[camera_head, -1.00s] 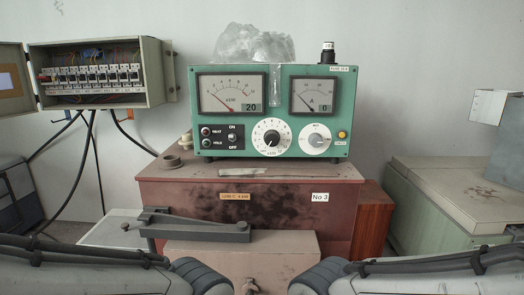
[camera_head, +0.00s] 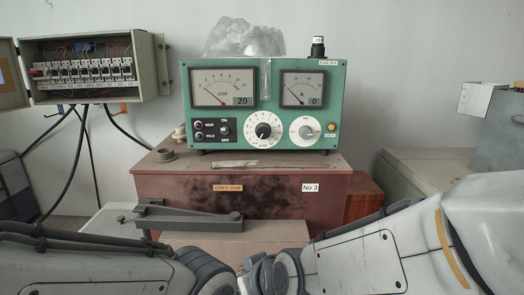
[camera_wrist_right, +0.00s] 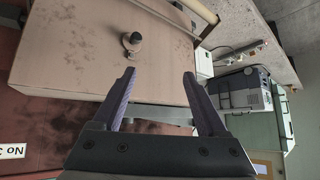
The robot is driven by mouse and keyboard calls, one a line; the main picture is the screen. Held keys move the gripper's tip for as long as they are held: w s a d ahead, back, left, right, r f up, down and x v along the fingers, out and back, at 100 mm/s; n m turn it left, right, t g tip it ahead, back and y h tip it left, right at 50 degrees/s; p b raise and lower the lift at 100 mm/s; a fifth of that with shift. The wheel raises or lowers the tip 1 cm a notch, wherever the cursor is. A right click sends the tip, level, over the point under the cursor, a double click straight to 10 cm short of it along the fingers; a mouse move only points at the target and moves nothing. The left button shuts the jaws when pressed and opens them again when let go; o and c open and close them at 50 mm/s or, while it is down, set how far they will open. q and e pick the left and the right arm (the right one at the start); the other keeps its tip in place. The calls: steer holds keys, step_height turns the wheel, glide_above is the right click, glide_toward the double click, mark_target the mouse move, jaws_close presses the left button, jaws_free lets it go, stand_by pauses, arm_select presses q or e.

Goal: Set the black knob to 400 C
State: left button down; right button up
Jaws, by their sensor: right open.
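The black knob (camera_head: 263,130) sits in the middle of a white dial on the front of the green control unit (camera_head: 292,148). The fine marks on the dial are too small to read. The left meter display (camera_head: 242,101) reads 20 and the right one (camera_head: 315,101) reads 0. A second, pale dial (camera_head: 305,131) is right of the knob. My right gripper (camera_wrist_right: 158,74) is open and empty in the right wrist view, above a brown box with the knob out of that view. In the head view my arms show low in front, but neither gripper's fingers show.
The green unit stands on a red-brown box (camera_head: 280,187) labelled No 3. A grey lever bar (camera_head: 188,216) lies in front of it. A heat switch panel (camera_head: 211,130) is left of the dial. An open fuse box (camera_head: 88,70) hangs at the left. The space before the dials looks clear.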

steer(key=w+a+r+m+t, duration=0.1)
steer(key=w+r+t, duration=0.55)
steer(key=w, duration=0.35)
steer(key=m+t+h+p, duration=0.15)
steer(key=t+h, duration=0.25)
steer(key=t, duration=0.5)
glide_toward(263, 133)
steer(key=shift+m, duration=0.45)
steer(key=p+x, duration=0.5)
steer(key=x, duration=0.2)
steer(key=shift+w+r, duration=0.2)
steer(key=shift+r, duration=0.05)
steer(key=shift+w, duration=0.45)
